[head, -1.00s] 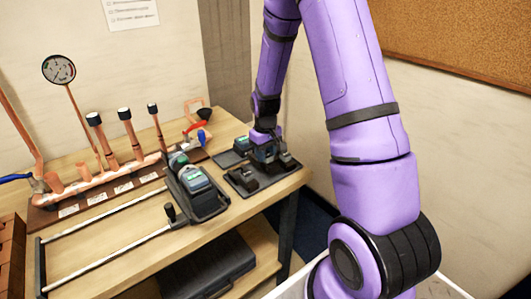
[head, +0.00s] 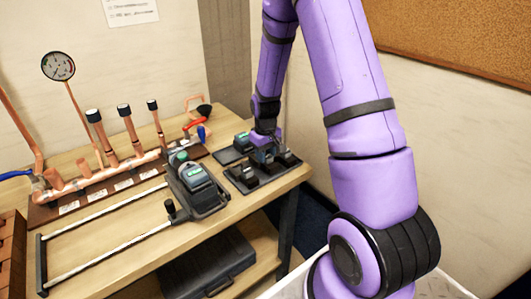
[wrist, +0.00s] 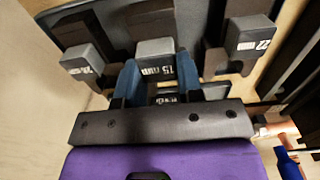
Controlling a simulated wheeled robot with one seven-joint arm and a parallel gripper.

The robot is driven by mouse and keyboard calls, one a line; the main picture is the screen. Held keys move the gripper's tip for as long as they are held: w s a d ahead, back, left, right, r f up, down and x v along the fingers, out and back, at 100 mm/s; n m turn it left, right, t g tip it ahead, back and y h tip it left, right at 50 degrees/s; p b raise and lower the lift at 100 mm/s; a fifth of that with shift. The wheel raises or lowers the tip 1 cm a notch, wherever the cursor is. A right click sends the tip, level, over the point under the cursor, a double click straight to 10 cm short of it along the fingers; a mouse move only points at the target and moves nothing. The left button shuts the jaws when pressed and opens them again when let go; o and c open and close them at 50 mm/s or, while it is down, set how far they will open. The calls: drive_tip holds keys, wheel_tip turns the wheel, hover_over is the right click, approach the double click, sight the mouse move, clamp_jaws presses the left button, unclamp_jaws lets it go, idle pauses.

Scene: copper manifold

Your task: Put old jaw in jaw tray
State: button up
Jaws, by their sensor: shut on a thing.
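My gripper (head: 263,157) is over the dark jaw tray (head: 262,184) at the right end of the bench. In the wrist view its two blue fingers (wrist: 158,75) are shut on a grey jaw (wrist: 155,48) marked 15, the old jaw as far as I can tell. This jaw sits in line between a jaw marked 22 (wrist: 247,42) and another jaw (wrist: 85,63) with a label I cannot read surely. The fingers hide part of the held jaw, and whether it rests fully on the tray is unclear.
The press tool (head: 192,180) lies left of the tray. A dark pad (head: 226,157) with a battery-like block (head: 243,140) is behind it. The copper manifold (head: 110,175) and gauge (head: 58,66) stand further left. The bench edge is close on the right.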

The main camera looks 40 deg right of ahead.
drive_tip(key=shift+f, duration=0.6)
drive_tip(key=o, duration=1.4)
drive_tip(key=shift+r, duration=0.15)
drive_tip(key=shift+r, duration=3.85)
